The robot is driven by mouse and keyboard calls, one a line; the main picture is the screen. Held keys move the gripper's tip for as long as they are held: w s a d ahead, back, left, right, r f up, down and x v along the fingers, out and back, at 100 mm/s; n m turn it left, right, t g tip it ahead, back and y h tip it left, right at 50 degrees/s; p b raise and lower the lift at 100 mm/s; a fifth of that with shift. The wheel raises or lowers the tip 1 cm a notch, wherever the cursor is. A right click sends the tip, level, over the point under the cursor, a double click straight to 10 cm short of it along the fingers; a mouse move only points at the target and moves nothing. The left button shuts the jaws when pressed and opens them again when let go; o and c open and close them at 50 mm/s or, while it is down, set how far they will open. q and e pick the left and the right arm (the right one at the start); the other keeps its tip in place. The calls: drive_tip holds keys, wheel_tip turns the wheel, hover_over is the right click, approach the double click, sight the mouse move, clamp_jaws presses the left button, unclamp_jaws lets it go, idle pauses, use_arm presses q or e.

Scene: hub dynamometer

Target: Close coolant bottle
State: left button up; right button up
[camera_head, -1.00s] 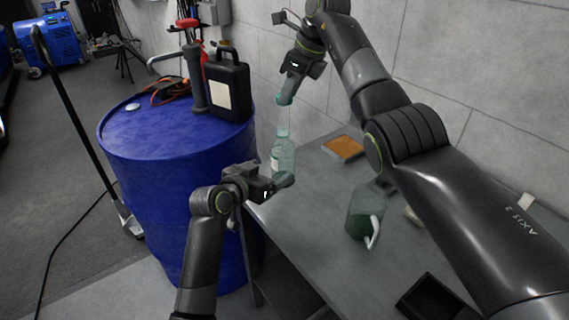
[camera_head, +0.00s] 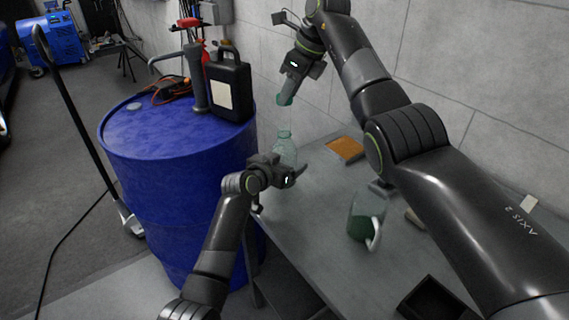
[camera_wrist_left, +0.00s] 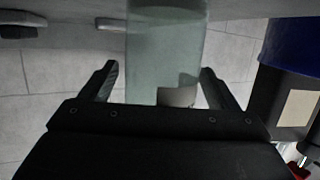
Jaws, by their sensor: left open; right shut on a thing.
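The coolant bottle (camera_head: 285,147), translucent pale green with an uncapped-looking neck, stands at the table's far left edge. My left gripper (camera_head: 296,174) is open at its lower part, which it partly hides. In the left wrist view the bottle (camera_wrist_left: 165,45) shows between the two spread fingers of the left gripper (camera_wrist_left: 158,72), with gaps on both sides.
A clear jug (camera_head: 366,216) with green liquid and a pale handle stands on the grey table (camera_head: 310,235). An orange-brown pad (camera_head: 345,149) and a dark tray (camera_head: 433,300) lie there too. A blue drum (camera_head: 170,190) carrying a black canister (camera_head: 229,86) stands left.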

use_arm(q)
drive_tip(key=c, duration=1.5)
drive_tip(key=shift+o, duration=0.2)
use_arm(e)
hover_over(289, 142)
drive_tip(key=shift+w+d+f, duration=0.1)
drive_tip(key=shift+f, duration=1.2)
drive_tip(key=shift+w+d+f, duration=0.1)
drive_tip(key=shift+f, duration=1.2)
drive_tip(key=shift+a+f, duration=0.1)
drive_tip(key=shift+f, duration=0.75)
drive_tip(key=shift+f, duration=0.6)
use_arm(q)
clamp_jaws()
use_arm(e)
drive_tip(key=shift+s+m+t+h, duration=0.15)
drive_tip(key=shift+m+t, duration=0.15)
drive_tip(key=shift+m, duration=0.5)
drive_tip(key=shift+m+t+h, duration=0.15)
drive_tip(key=shift+m+t, duration=0.15)
drive_tip(key=shift+m, duration=0.5)
